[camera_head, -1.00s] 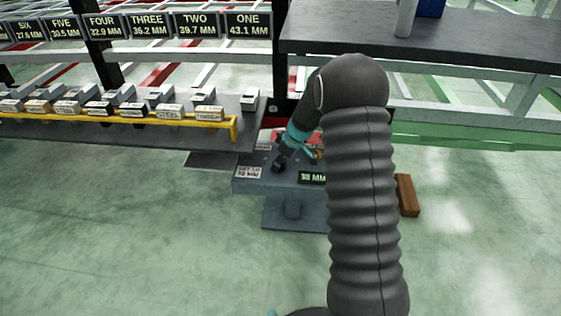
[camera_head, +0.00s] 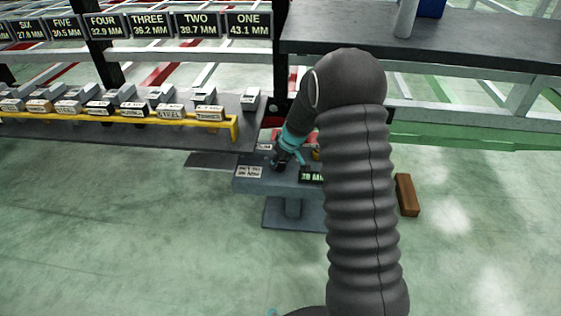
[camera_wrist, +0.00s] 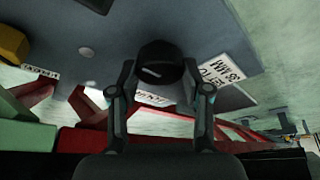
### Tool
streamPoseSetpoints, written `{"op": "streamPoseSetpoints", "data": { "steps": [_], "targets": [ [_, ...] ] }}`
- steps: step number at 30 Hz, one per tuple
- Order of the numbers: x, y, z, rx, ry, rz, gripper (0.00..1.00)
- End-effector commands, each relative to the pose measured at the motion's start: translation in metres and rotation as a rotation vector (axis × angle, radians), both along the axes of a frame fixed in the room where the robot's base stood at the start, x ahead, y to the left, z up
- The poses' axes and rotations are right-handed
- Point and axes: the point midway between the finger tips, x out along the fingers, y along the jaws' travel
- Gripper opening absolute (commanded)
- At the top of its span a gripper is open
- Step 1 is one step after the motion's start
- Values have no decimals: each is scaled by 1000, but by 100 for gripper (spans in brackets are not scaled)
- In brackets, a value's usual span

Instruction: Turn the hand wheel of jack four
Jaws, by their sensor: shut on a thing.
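My gripper (camera_wrist: 158,72) is shut on a round black knob (camera_wrist: 157,58) in the wrist view. The knob sits between the two fingertips, over the grey jack top. In the head view my gripper (camera_head: 279,163) is small and dark at the left end of the grey jack stand (camera_head: 293,207). A white label, which reads "set to 38 mm" in the wrist view (camera_wrist: 222,78), lies beside the knob. A dark display (camera_head: 311,175) with green digits is partly hidden by my arm. The rest of the hand wheel is not clearly visible.
A bench with a yellow rail (camera_head: 235,128) carries several labelled blocks at the left. Signs hang behind it, including FOUR 32.9 MM (camera_head: 103,26). A dark shelf (camera_head: 470,42) spans the upper right. A brown block (camera_head: 407,195) lies on the floor right of my arm.

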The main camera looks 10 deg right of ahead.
Motion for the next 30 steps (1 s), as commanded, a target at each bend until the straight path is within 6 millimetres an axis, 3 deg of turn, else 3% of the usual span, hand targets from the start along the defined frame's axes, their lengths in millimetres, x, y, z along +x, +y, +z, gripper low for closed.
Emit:
{"op": "streamPoseSetpoints", "data": {
  "steps": [5,6,8,20,30],
  "targets": [
    [0,0,-1,0,0,1,13],
    [0,0,-1,0,0,1,58],
    [0,0,0,0,0,1,73],
    [-1,-1,5,0,-1,1,73],
    [-18,-10,50,-1,-1,1,73]
  ]
}}
